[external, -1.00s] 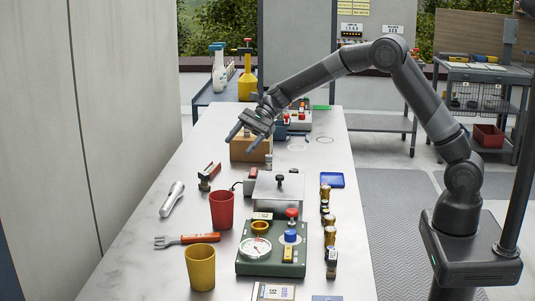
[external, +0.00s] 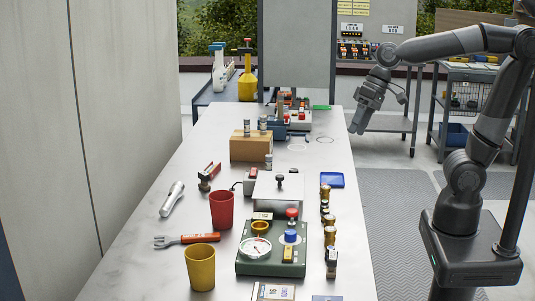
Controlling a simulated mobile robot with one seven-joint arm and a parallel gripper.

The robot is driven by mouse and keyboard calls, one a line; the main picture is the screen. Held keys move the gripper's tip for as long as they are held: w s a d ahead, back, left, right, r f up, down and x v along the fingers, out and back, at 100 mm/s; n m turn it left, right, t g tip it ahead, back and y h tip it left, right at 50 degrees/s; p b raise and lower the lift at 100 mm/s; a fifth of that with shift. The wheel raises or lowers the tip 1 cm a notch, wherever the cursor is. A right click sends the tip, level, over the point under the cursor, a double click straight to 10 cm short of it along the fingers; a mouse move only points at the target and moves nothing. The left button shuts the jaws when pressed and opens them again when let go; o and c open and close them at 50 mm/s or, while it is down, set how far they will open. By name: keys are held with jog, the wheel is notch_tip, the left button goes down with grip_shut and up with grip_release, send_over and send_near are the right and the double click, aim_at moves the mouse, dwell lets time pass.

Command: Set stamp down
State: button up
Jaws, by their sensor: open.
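My gripper (external: 357,128) hangs in the air by the right edge of the white table, pointing down. Nothing shows in it, and it is open. It is well apart from the things on the table. I cannot tell for sure which thing is the stamp. A small black knob-handled piece (external: 280,180) stands upright on a grey plate in the middle of the table and may be it. A cardboard box (external: 249,149) stands farther back, with small grey cylinders (external: 247,127) upright on its top.
A red cup (external: 222,210), a yellow cup (external: 201,268), a fork-like tool (external: 190,239) and a green device (external: 262,262) crowd the near table. Several small jars (external: 325,192) line the right side. A blue tray (external: 331,180) lies near the right edge. The left strip is mostly clear.

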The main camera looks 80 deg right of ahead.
jog(key=s+d+f+n+t+h, duration=0.1)
jog(key=s+f+n+h, duration=0.1)
jog(key=s+n, duration=0.3)
jog(key=s, duration=0.4)
jog(key=shift+s+d, duration=0.2)
jog(key=shift+s, duration=0.15)
